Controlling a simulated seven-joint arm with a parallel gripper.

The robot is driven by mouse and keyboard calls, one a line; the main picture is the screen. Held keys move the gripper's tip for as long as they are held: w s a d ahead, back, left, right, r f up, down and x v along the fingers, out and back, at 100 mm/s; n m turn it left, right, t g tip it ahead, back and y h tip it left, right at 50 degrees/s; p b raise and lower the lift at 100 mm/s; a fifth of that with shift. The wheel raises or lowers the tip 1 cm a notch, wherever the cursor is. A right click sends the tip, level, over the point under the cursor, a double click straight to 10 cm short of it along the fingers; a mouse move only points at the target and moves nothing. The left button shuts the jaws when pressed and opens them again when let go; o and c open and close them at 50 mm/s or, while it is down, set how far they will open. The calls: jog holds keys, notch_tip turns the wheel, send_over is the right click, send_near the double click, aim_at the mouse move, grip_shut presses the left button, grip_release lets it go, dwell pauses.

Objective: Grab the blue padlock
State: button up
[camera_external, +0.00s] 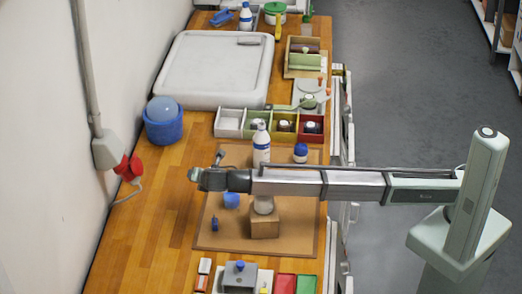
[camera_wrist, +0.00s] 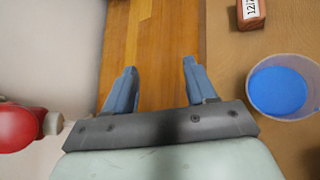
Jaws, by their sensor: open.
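My gripper (camera_external: 194,175) is at the end of the arm, which reaches left across the workbench. In the wrist view its two blue-grey fingers (camera_wrist: 157,70) are spread, with only bare wood between them. A small dark blue thing (camera_external: 214,223) lies on the brown board, below my gripper in the picture. It may be the padlock, but it is too small to tell. A rounder blue thing (camera_external: 232,200) sits nearby on the board. No padlock can be made out in the wrist view.
A clear cup with blue inside (camera_wrist: 283,88) and a labelled block (camera_wrist: 250,13) are right of the fingers. A red plug (camera_external: 129,168) is by the wall. A white bottle (camera_external: 261,146) and wooden block (camera_external: 264,225) stand on the board (camera_external: 215,240). Bare wood lies left.

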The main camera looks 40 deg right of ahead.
aim_at(215, 219)
jog(key=s+a+f+n, duration=0.1)
jog(key=s+a, duration=0.1)
jog(key=s, duration=0.6)
jog(key=s+a+f+n+t+h, duration=0.1)
jog(key=s+a+n, duration=0.1)
jog(key=s, duration=0.6)
jog(key=s+a+n+h, duration=0.1)
jog(key=s+a, duration=0.3)
jog(key=s, duration=0.4)
jog(key=shift+a+f+n+t, duration=0.1)
jog(key=shift+f+n+t, duration=0.2)
jog(key=shift+f+t, duration=0.1)
jog(key=shift+x, duration=5.95)
jog(key=shift+r, duration=0.1)
jog(key=shift+c, duration=0.3)
grip_shut()
